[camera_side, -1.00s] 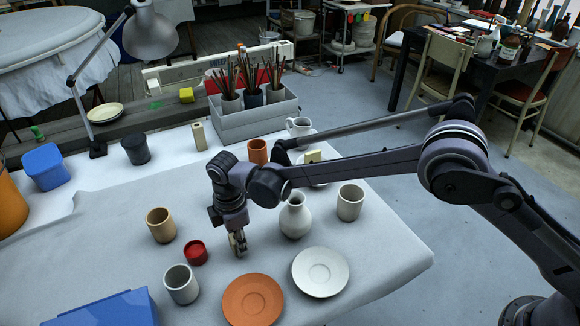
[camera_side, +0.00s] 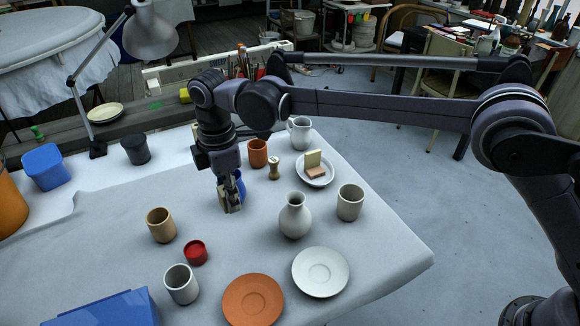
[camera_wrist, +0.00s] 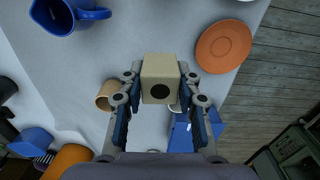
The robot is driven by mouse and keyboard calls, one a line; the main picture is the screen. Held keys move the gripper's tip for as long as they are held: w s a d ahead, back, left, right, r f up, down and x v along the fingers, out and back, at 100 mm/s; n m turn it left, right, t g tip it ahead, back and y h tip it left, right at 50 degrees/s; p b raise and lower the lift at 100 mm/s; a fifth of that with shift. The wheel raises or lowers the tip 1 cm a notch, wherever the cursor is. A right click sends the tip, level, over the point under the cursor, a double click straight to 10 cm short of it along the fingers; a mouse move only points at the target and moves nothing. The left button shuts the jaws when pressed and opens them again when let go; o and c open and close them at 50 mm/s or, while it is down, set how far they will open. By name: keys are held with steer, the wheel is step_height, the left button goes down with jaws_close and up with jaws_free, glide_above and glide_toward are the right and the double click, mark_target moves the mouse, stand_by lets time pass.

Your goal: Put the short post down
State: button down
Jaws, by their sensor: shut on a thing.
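My gripper (camera_side: 230,207) is shut on a beige, block-like post. In the wrist view the short post (camera_wrist: 160,68) sits between the two fingers, with a round dark spot on its end facing the camera. In the side view the fingers mostly hide the post. It hangs over the grey cloth, left of the white vase (camera_side: 295,216) and in front of a blue jug (camera_side: 240,184) that my gripper partly hides. I cannot tell whether the post touches the table.
A tan cup (camera_side: 160,225), red pot (camera_side: 196,252) and white cup (camera_side: 181,284) stand in front and left. An orange saucer (camera_side: 252,317) and white saucer (camera_side: 320,290) lie in front. A small pale turned piece (camera_side: 274,168) stands right of the jug. Bare cloth lies far left.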

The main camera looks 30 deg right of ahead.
steer(key=s+d+r, duration=0.1)
steer(key=d+r, duration=0.1)
steer(key=d, duration=1.1)
steer(key=s+d+r, duration=0.1)
steer(key=d, duration=1.3)
steer(key=s+d+f, duration=0.3)
steer(key=s+d, duration=1.4)
steer(key=d, duration=0.1)
glide_above(387, 241)
steer(key=shift+m, duration=0.3)
step_height(387, 241, down, 12)
steer(key=shift+r, duration=0.1)
steer(key=shift+f, duration=2.05)
steer(key=shift+f, duration=0.1)
